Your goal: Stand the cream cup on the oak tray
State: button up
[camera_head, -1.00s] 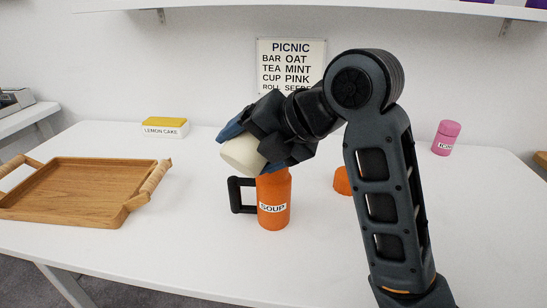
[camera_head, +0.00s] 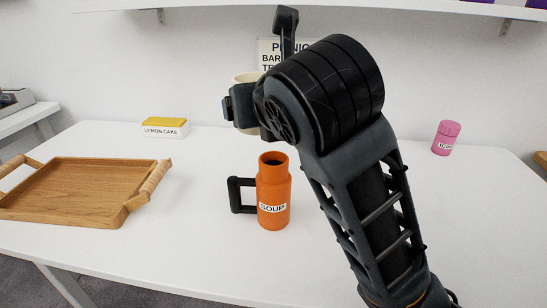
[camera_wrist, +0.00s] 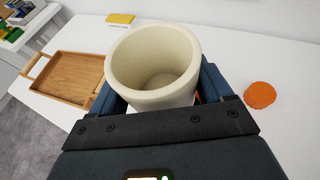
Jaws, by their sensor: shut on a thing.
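The cream cup (camera_wrist: 152,62) is held upright between the fingers of my gripper (camera_wrist: 160,98), with its open mouth up and its inside empty in the wrist view. In the head view the cup (camera_head: 246,78) is partly hidden behind my gripper (camera_head: 240,106), high above the table and up and left of the orange soup flask. The oak tray (camera_head: 85,190) lies flat and empty at the left of the table, well left of the cup. It also shows in the wrist view (camera_wrist: 72,76).
The open orange soup flask (camera_head: 273,200) with a black handle stands mid-table, between tray and arm. A lemon cake box (camera_head: 165,127) sits at the back. A pink container (camera_head: 446,138) stands at the right.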

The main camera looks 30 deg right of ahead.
aim_at(51, 188)
jog(key=i+j+u, duration=0.25)
jog(key=i+j, duration=0.5)
jog(key=j, duration=0.3)
jog(key=i+j+u, duration=0.3)
jog(key=i+j, duration=0.5)
jog(key=j, duration=0.15)
